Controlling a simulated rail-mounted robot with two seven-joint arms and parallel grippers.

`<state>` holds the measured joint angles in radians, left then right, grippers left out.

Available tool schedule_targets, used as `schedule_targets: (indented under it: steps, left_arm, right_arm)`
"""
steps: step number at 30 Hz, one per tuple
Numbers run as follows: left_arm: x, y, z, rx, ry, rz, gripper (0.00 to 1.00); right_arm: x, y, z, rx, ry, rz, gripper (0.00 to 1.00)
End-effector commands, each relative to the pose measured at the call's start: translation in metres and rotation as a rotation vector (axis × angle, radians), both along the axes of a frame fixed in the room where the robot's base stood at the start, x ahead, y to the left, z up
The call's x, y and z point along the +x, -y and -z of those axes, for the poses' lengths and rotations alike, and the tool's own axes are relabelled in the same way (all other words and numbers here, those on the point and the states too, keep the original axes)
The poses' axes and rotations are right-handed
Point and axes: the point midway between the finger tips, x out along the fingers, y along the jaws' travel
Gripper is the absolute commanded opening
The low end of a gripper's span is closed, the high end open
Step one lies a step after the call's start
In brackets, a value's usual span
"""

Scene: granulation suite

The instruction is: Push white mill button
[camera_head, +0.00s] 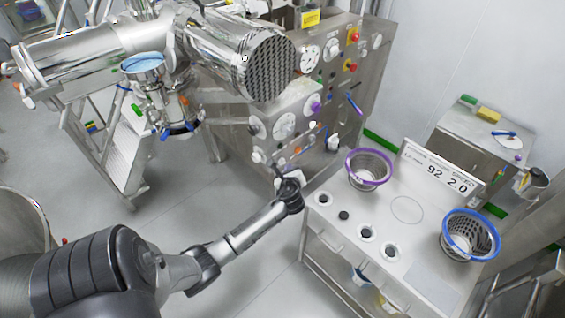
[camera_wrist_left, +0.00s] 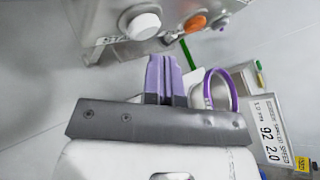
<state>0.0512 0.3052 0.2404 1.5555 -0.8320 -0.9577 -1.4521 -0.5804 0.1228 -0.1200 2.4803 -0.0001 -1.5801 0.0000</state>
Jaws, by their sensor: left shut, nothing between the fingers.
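My left gripper (camera_head: 283,176) is in front of the lower part of the steel mill's control panel (camera_head: 285,112) in the head view. In the left wrist view, its purple fingers (camera_wrist_left: 165,78) are together with nothing between them. A round white button (camera_wrist_left: 140,22) sticks out from the panel above the fingertips, and a gap shows between them in the picture. An orange knob (camera_wrist_left: 193,22) sits to its right. In the head view, my gripper covers part of that panel area, so I cannot clearly make out the white button there. My right gripper is not in view.
A bench (camera_head: 322,222) on the right carries a purple-rimmed basket (camera_head: 369,154), a blue-rimmed basket (camera_head: 487,222) and a display sign (camera_head: 441,172). A large steel drum (camera_head: 230,55) hangs at upper left. Open floor (camera_head: 190,205) lies left of the panel.

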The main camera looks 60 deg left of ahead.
Motion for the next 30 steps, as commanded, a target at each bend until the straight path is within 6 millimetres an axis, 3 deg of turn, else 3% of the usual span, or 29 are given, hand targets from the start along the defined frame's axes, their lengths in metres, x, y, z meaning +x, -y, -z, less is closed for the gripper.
schedule_targets:
  steps: [30]
  left_arm:
    - [-0.0020,-0.0061,-0.0016,0.001,0.000,-0.001,0.00]
  right_arm:
    - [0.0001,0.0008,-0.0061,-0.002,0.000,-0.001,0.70]
